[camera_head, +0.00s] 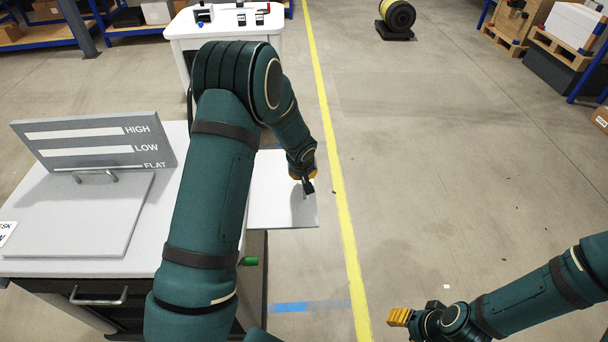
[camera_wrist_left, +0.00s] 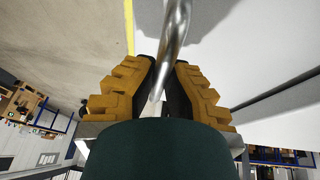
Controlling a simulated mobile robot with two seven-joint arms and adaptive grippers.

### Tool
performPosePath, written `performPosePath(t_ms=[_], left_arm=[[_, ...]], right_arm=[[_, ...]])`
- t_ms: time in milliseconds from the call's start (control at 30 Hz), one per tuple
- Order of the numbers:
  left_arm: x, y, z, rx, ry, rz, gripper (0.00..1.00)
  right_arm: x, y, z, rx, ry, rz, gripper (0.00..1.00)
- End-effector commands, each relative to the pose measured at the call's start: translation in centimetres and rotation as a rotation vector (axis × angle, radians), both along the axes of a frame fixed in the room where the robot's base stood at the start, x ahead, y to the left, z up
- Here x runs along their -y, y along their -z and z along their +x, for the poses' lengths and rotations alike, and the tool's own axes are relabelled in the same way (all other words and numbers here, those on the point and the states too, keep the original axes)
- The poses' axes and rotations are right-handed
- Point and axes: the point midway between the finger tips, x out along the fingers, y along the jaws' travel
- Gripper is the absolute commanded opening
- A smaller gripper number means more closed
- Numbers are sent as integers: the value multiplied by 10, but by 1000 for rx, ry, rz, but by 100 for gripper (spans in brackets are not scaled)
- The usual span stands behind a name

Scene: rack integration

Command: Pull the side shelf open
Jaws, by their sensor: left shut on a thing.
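The side shelf (camera_head: 270,213) is a flat white-grey panel sticking out from the right side of the white workbench (camera_head: 172,150). My left gripper (camera_head: 307,187) is at the right part of the shelf, seen from above. In the left wrist view, the yellow-padded fingers of my left gripper (camera_wrist_left: 160,88) are shut on a shiny metal bar handle (camera_wrist_left: 178,30), with a pale panel beside it. My left arm hides part of the bench and of the shelf's inner end. My right gripper (camera_head: 400,316) is over the floor at the lower right, away from the shelf; its finger gap does not show clearly.
A grey HIGH/LOW/FLAT board (camera_head: 95,142) and a grey plate with a handle (camera_head: 75,215) are on the bench. A drawer handle (camera_head: 98,297) is on its front. A white table (camera_head: 225,25) stands behind.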

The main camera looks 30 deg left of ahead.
Motion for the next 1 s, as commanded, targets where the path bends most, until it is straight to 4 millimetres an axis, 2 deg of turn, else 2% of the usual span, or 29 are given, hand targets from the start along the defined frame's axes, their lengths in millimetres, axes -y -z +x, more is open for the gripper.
performPosePath(t_ms=[300, 400, 433, 767, 867, 1000], left_arm=[[-2, -1, 0, 1, -3, 2, 0], [-2, -1, 0, 1, -2, 2, 40], [-2, -1, 0, 1, -2, 2, 43], [0, -2, -1, 1, -1, 1, 43], [1, -11, -3, 2, -1, 1, 43], [4, -33, -12, 3, 0, 1, 43]], right_arm=[[0, 0, 0, 0, 0, 0, 47], [0, 0, 0, 0, 0, 0, 47], [0, 0, 0, 0, 0, 0, 47], [0, 0, 0, 0, 0, 0, 47], [0, 0, 0, 0, 0, 0, 47], [0, 0, 0, 0, 0, 0, 47]])
